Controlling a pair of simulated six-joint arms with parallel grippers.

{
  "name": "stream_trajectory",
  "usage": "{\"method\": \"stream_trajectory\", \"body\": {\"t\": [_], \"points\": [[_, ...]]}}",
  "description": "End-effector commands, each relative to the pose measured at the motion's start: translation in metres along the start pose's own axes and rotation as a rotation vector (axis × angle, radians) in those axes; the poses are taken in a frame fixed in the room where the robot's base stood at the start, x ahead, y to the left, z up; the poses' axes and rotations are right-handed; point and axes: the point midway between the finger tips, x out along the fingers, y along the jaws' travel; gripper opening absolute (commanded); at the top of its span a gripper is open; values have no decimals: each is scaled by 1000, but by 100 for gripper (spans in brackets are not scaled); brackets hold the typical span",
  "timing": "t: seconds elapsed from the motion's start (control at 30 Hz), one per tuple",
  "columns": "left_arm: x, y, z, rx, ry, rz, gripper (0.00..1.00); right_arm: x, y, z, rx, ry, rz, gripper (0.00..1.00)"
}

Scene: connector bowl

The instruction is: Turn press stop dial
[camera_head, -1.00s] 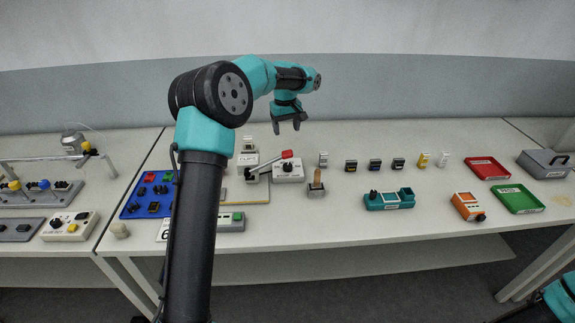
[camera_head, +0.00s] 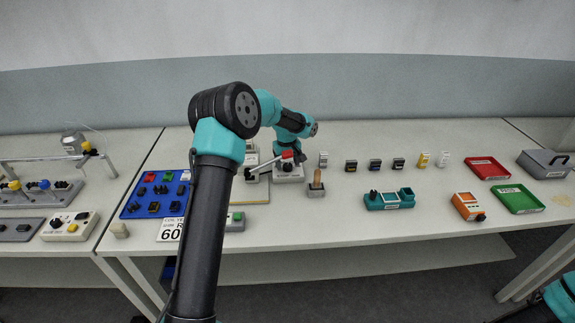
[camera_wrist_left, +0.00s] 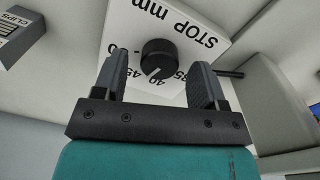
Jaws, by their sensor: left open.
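The stop dial is a black round knob (camera_wrist_left: 158,59) with a white pointer line, on a white block (camera_wrist_left: 187,28) printed "STOP mm" and numbers. My left gripper (camera_head: 290,159) is low over the block. In the left wrist view its two fingers (camera_wrist_left: 158,72) are open, one on each side of the knob, with gaps showing. I cannot tell how far their tips reach down around it. My right gripper is out of view.
A red-tipped lever (camera_head: 287,156) is close beside my left gripper. A wooden-handled piece (camera_head: 317,183) stands to the right. A blue panel (camera_head: 133,207) with buttons lies left. In the wrist view, a grey box marked CLIPS (camera_wrist_left: 18,35) is at the upper left.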

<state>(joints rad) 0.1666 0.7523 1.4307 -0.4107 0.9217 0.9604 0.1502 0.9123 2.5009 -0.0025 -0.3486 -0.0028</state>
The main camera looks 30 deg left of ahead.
Motion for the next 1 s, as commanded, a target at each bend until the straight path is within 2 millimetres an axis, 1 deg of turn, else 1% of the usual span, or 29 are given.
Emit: {"method": "stream_trajectory", "body": {"t": [0.03, 0.13, 0.43, 0.93, 1.0], "points": [[5, 0, 0, 0, -1, -1, 65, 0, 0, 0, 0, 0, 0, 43], [10, 0, 0, 0, 0, 0, 65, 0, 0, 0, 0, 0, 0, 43], [11, 0, 0, 0, 0, 1, 64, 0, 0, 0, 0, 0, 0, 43], [10, 0, 0, 0, 0, 1, 16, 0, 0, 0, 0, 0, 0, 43], [10, 0, 0, 2, 0, 1, 16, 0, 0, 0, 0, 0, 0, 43]]}}
